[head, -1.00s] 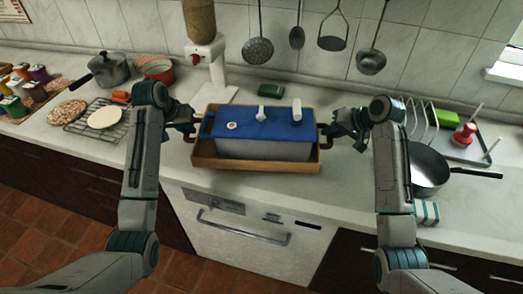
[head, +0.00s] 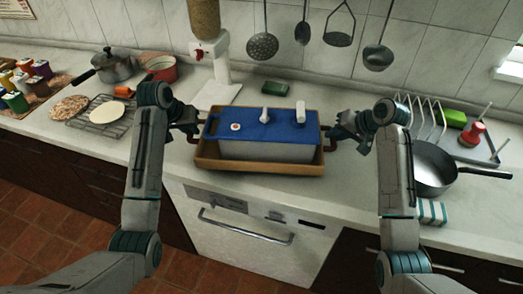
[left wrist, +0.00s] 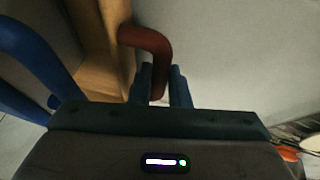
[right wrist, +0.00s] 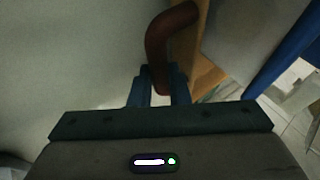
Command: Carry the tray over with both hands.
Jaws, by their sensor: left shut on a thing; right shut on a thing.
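The wooden tray (head: 260,170) is at the front middle of the counter in the head view. A pale box with a blue top (head: 262,150) stands in it, with white knobs and a small round mark on top. My left gripper (head: 198,131) is shut on the tray's left brown handle, which shows between its fingers in the left wrist view (left wrist: 152,45). My right gripper (head: 334,140) is shut on the right brown handle, seen in the right wrist view (right wrist: 160,45). I cannot tell whether the tray touches the counter.
A white dispenser (head: 213,65) and a green block (head: 275,88) are behind the tray. A cooling rack (head: 98,120) is left. A pan (head: 435,168), a striped block (head: 431,211) and a dish rack (head: 428,118) are right. Utensils hang above.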

